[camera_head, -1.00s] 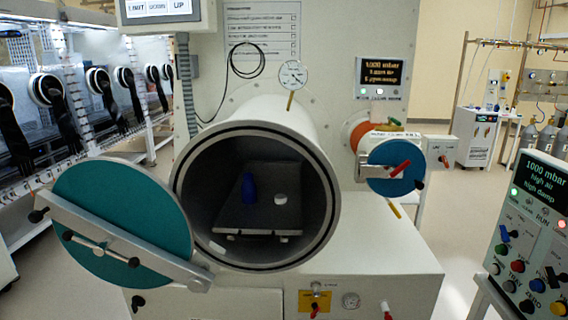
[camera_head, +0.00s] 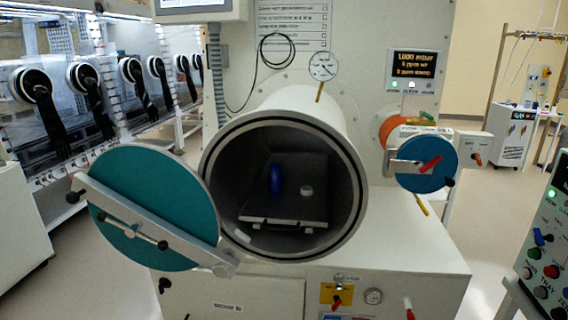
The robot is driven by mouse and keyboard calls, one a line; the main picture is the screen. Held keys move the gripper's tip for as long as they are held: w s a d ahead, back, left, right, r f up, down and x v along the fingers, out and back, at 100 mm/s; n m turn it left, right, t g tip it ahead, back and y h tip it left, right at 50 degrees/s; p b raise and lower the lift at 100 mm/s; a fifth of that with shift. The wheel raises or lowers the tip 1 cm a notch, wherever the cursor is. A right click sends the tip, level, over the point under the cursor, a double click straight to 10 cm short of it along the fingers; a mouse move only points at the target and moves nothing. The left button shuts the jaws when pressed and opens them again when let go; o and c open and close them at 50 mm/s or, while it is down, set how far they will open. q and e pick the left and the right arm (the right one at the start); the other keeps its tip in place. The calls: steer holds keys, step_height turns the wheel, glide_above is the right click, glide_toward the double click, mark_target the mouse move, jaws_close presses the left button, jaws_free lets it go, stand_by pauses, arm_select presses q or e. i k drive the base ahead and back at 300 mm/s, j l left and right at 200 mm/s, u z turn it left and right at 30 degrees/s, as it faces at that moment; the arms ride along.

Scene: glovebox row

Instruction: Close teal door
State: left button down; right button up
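The teal door (camera_head: 165,182) is a round disc at the left of the large antechamber. It stands swung open, with a grey bar and a handle (camera_head: 130,229) across its face. The bar's lower right end meets a hinge block (camera_head: 224,268) near the chamber's lower left rim. The chamber's round mouth (camera_head: 352,205) is uncovered. Inside, a tray (camera_head: 250,212) carries a blue bottle (camera_head: 276,180) and a small white item (camera_head: 307,190). Neither of my grippers shows in the view.
A smaller blue round door (camera_head: 410,172) with a red handle is at the right. A control panel (camera_head: 550,240) stands at the right edge. Glovebox ports with black gloves (camera_head: 45,115) line the left. Open floor (camera_head: 90,270) shows at the lower left.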

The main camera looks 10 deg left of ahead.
mark_target(130, 182)
steer(key=j+u, duration=0.1)
steer(key=j, duration=0.65)
steer(key=i+j+u, duration=0.1)
steer(key=j, duration=0.65)
